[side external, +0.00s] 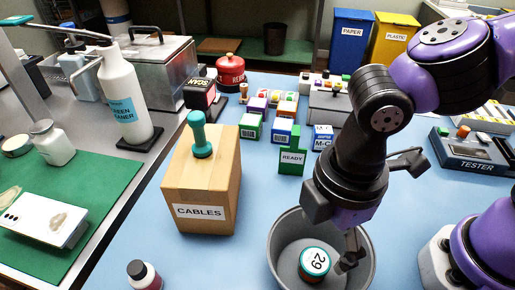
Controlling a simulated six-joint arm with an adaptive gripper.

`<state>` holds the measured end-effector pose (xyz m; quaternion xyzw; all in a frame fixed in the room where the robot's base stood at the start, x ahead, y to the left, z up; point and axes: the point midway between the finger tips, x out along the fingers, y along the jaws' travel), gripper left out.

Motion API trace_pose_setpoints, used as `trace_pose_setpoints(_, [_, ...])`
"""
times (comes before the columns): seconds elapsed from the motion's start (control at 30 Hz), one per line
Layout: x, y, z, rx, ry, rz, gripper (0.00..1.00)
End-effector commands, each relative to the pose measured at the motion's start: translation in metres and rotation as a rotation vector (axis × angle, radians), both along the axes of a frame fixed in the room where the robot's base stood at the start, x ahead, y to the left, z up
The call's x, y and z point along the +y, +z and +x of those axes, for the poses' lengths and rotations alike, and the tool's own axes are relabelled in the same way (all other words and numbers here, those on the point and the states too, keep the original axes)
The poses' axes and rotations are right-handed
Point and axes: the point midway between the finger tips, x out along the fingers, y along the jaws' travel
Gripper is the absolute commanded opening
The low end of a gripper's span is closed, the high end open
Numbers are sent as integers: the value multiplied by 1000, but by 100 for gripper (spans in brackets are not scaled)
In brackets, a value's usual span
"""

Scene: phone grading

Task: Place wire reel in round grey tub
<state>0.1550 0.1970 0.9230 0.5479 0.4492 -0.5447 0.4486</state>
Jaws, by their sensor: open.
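The round grey tub (283,238) stands at the bottom middle of the side external view, its lower edge cut off by the frame. The wire reel (315,262), round with a teal rim and a white top marked 29, sits inside the tub, low down. My gripper (345,258) points down into the tub, at the right of the reel. One dark finger shows beside the reel, and the rest of the gripper is partly hidden behind its own body. The jaws are open, and the reel does not appear to be gripped.
A cardboard box marked CABLES (200,185) stands left of the tub, with a teal-handled stamp (201,140) on top. A green READY sign (292,160) stands behind the tub. A dark-capped bottle (145,276) is at lower left. Blue table between box and tub is clear.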

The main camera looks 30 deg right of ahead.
Motion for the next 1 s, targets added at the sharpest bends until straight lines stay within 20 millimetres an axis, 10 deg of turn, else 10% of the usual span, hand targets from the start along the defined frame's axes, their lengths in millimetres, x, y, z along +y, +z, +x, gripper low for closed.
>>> trace_pose_setpoints(0.3, [-10, 42, 8, -17, -74, 20, 84])
trace_pose_setpoints(0.7, [-168, 77, 52, -326, -1140, 288, 84])
trace_pose_setpoints(1.0, [-198, 79, 47, -408, -1353, 338, 84])
